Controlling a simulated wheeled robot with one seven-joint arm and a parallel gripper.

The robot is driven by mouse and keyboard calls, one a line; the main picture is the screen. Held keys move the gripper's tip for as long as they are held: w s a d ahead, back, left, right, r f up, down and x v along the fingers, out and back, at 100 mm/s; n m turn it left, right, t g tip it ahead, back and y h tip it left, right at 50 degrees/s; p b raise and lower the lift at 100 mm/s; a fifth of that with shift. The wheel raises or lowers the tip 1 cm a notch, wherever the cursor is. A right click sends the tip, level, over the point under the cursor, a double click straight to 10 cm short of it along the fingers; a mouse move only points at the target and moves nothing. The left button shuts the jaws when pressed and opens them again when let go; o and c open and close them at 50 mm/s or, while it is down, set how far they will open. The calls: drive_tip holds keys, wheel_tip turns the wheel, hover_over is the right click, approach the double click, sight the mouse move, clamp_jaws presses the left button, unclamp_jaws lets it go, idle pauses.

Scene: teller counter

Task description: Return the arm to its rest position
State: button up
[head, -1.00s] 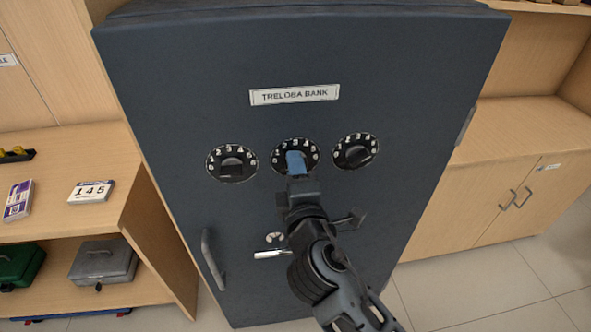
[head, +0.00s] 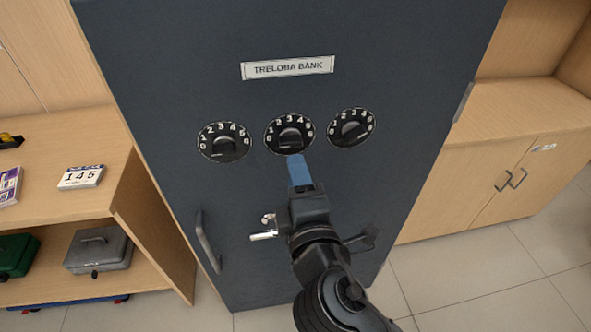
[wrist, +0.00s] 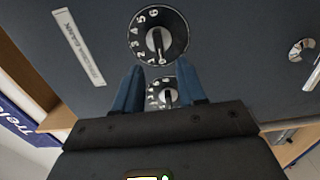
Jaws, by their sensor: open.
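My gripper (head: 295,168) is in front of the dark blue-grey safe (head: 400,90), just below the middle dial (head: 290,134) in the head view. Its blue fingers are open and empty, apart from the dials. In the wrist view the two fingers (wrist: 166,90) stand apart, with one dial (wrist: 159,36) above them and another dial (wrist: 161,94) seen between them. The left dial (head: 224,142) and right dial (head: 352,127) are uncovered in the head view. My arm runs from the gripper down to the lower right.
The safe has a handle (head: 207,242) at the left and a small lever (head: 264,235) beside my gripper. Wooden cabinets (head: 530,185) stand at right. Tiled floor (head: 460,275) is clear.

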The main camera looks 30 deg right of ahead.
idle(0.4)
drive_tip(key=s+f+m+g+y, duration=0.1)
drive_tip(key=s+f+m+y, duration=0.2)
drive_tip(key=s, duration=0.5)
drive_tip(key=s+f+m+g+y, duration=0.1)
drive_tip(key=s+f+y, duration=0.1)
drive_tip(key=s+f, duration=0.5)
drive_tip(key=s+d+r+m, duration=0.1)
drive_tip(key=s+r+m, duration=0.3)
drive_tip(key=s, duration=0.5)
drive_tip(key=s+d+r+m, duration=0.2)
drive_tip(key=s+r+m, duration=0.2)
drive_tip(key=s, duration=0.5)
drive_tip(key=m, duration=0.2)
drive_tip(key=shift+s+m+y, duration=0.3)
drive_tip(key=shift+s, duration=0.05)
